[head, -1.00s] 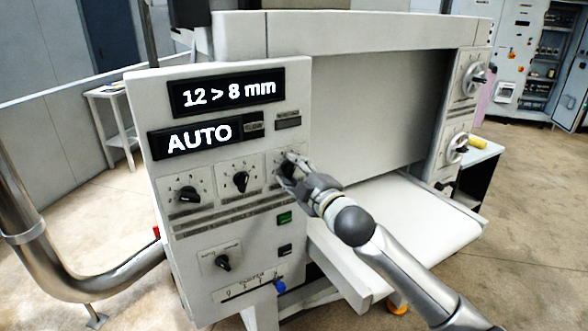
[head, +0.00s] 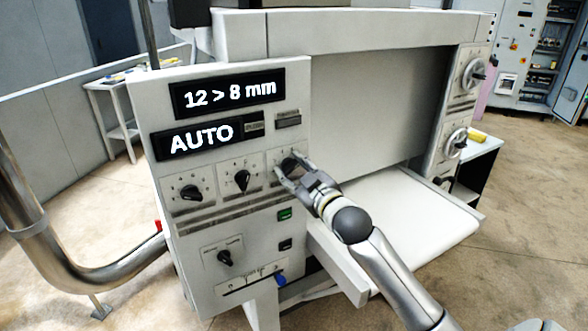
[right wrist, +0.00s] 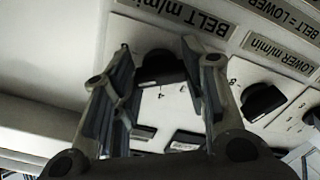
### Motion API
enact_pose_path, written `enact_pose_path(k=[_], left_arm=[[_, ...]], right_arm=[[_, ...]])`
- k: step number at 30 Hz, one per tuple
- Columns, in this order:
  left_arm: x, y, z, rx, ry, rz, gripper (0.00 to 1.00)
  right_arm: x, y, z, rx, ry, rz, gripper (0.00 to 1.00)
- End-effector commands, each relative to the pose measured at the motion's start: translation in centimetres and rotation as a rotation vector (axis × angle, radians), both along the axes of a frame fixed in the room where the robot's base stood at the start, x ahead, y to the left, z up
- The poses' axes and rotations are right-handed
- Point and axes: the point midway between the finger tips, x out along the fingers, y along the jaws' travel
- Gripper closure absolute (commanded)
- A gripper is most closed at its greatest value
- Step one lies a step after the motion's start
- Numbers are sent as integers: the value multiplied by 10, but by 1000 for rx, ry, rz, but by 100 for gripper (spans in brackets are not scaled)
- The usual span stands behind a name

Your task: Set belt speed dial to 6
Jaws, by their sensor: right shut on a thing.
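The belt speed dial (head: 289,164) is the rightmost of the three black dials in the upper row on the white control panel. In the right wrist view the black knob (right wrist: 160,68) sits below an upside-down "BELT m/min" label (right wrist: 178,12). A figure that looks like 4 shows beside the knob. My right gripper (head: 291,173) is at this dial, its two fingers on either side of the knob and shut on it. I cannot tell which number the dial points to. My left gripper is not in view.
Two other dials (head: 241,179) stand left of the belt dial, with a lower dial (head: 224,258) beneath. Displays (head: 228,92) above read "12 > 8 mm" and "AUTO". A green button (head: 285,214) is just below my gripper. The white belt table (head: 420,215) extends to the right.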

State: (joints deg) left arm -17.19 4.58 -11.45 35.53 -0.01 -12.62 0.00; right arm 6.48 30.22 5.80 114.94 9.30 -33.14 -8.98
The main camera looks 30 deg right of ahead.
Motion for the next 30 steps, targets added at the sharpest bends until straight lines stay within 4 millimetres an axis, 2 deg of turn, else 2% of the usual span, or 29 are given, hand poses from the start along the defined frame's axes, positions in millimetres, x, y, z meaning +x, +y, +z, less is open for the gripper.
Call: enact_pose_path(k=[12, 13, 18, 30], left_arm=[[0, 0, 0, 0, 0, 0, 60], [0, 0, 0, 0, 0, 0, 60], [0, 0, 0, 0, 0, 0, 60], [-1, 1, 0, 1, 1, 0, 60]], right_arm=[[0, 0, -2, 9, 4, 1, 83], [0, 0, -2, 9, 4, 1, 58], [0, 0, -2, 8, 3, 0, 38], [-4, 0, -1, 7, 1, 0, 38]])
